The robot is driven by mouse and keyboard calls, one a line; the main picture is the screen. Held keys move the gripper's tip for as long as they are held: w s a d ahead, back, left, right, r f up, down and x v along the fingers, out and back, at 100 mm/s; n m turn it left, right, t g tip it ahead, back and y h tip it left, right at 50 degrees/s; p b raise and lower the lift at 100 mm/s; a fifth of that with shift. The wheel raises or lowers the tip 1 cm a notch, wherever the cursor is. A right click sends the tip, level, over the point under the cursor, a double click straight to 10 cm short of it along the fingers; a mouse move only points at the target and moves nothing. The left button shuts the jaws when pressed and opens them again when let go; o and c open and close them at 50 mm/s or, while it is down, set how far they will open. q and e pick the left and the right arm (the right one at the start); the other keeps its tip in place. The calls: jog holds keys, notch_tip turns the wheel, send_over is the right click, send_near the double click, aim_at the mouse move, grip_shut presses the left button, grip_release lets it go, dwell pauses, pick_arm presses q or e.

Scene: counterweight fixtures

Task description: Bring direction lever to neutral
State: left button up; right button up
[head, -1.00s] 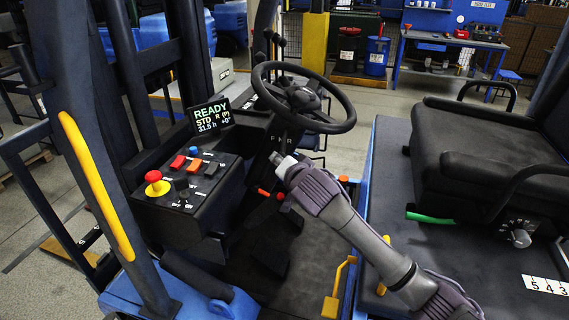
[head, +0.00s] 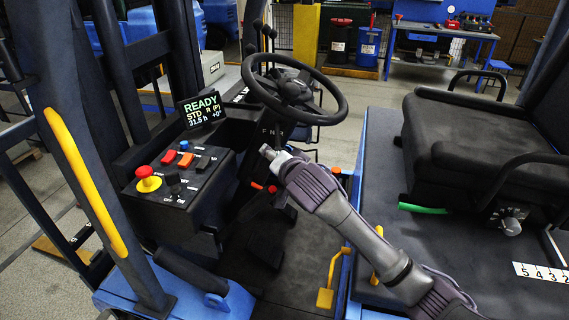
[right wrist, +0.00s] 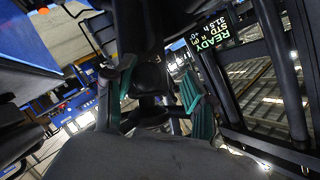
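The steering column (head: 270,131) below the steering wheel (head: 246,80) carries the letters F and N. The direction lever cannot be picked out clearly in the head view; my right gripper and the dark column cover that area. The display (head: 203,108) reads READY, STD, R, (P). My right gripper (head: 268,153) is just below the letters, in front of the column. In the right wrist view, its teal-padded fingers (right wrist: 160,105) stand well apart, with dark column parts beyond and between them. No held thing is visible. My left gripper is out of view.
A side console (head: 165,212) with a red knob (head: 148,181) and several switches is on the left. A small orange-tipped lever (head: 272,189) is below my gripper. The seat (head: 470,140) is on the right, and a yellow pedal-like lever (head: 326,296) stands near the floor.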

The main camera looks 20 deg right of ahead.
jog(key=v, duration=1)
jog(key=shift+d, duration=0.15)
jog(key=shift+s+r, duration=0.1)
jog(key=shift+s, duration=0.05)
